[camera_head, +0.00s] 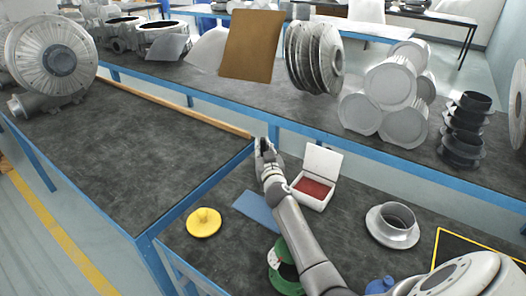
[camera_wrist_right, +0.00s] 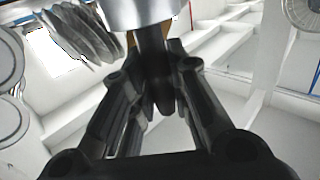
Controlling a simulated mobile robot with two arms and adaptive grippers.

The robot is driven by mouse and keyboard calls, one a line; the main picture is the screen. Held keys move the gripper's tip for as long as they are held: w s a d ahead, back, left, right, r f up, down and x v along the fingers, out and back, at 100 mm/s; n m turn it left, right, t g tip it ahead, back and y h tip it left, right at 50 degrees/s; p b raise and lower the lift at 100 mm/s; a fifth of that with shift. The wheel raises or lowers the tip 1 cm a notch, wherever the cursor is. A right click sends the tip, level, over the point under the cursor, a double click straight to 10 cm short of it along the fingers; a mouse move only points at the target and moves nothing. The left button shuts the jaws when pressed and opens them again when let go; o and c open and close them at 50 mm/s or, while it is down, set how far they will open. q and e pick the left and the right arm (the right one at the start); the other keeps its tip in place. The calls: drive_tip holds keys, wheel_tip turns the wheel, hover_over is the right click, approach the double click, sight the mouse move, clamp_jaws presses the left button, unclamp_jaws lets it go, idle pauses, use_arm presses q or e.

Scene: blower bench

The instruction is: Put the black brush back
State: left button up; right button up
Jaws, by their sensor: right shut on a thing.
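My right gripper (camera_head: 265,146) is raised above the front bench, close to its far edge. In the right wrist view its dark fingers (camera_wrist_right: 160,105) are closed on the dark stem of a held thing, which I take to be the black brush (camera_wrist_right: 154,48). A silver cylinder (camera_wrist_right: 143,10) sits at the top end of that stem, cut off by the picture's edge. In the head view the held thing is too small to make out from the gripper. My left gripper is not in view.
The front bench holds a yellow disc (camera_head: 203,223), a blue mat (camera_head: 257,210), an open white box (camera_head: 318,178) with a red inside, a green round part (camera_head: 281,270) and a metal flange (camera_head: 393,227). The left bench top (camera_head: 130,145) is mostly clear. Blower parts stand behind.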

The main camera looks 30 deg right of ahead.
drive_tip(key=shift+f, duration=0.15)
drive_tip(key=o, duration=0.9)
drive_tip(key=shift+c, duration=0.2)
drive_tip(key=shift+r, duration=0.2)
drive_tip(key=v, duration=1.2)
